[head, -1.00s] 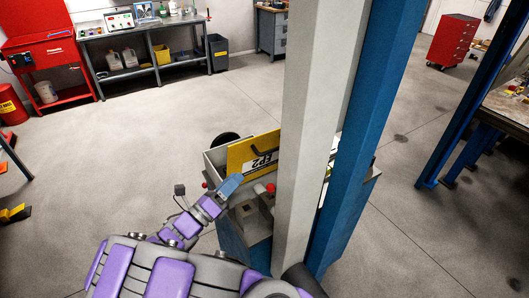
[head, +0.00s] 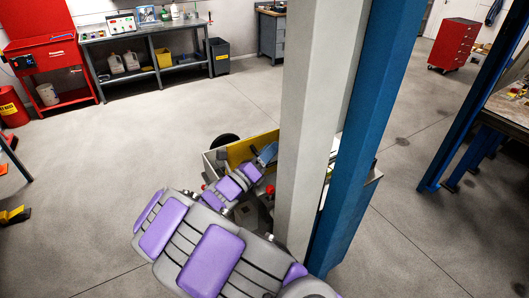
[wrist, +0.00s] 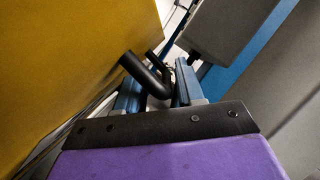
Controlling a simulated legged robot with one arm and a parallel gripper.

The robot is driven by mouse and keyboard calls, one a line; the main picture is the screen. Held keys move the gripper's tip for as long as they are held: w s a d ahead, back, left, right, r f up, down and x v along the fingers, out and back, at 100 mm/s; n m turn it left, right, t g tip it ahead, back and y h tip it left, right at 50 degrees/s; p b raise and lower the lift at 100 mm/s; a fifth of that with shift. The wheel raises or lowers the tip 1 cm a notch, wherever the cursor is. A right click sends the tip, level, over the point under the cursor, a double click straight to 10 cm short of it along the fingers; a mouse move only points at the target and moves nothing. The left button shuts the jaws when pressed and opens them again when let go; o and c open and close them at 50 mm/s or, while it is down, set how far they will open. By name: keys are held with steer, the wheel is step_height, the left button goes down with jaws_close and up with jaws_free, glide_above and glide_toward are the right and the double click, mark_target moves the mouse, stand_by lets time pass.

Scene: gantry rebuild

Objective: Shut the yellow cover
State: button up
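The yellow cover (head: 240,152) stands raised on a grey box beside the post in the head view. My arm now hides most of its face and its label. In the wrist view the yellow cover (wrist: 70,60) fills the upper left as a large flat panel. A black bent handle (wrist: 146,74) sticks out from it. My gripper (wrist: 158,82) has its two blue fingers apart, with the end of the handle reaching into the gap between them. I cannot tell whether either finger touches it. In the head view my gripper (head: 266,154) is at the cover's right part.
A light grey post (head: 312,120) and a blue post (head: 365,130) rise close to the right of the box and hide part of it. A grey block (wrist: 215,35) is near the right finger in the wrist view. Open floor (head: 130,150) lies to the left.

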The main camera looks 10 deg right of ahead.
steer(key=d, duration=0.2)
steer(key=shift+d, duration=0.35)
steer(key=shift+c, duration=0.9)
steer(key=shift+d, duration=0.1)
steer(key=shift+c, duration=1.5)
steer(key=shift+a, duration=1.25)
jaws_close()
steer(key=shift+d, duration=0.1)
steer(key=shift+r, duration=0.15)
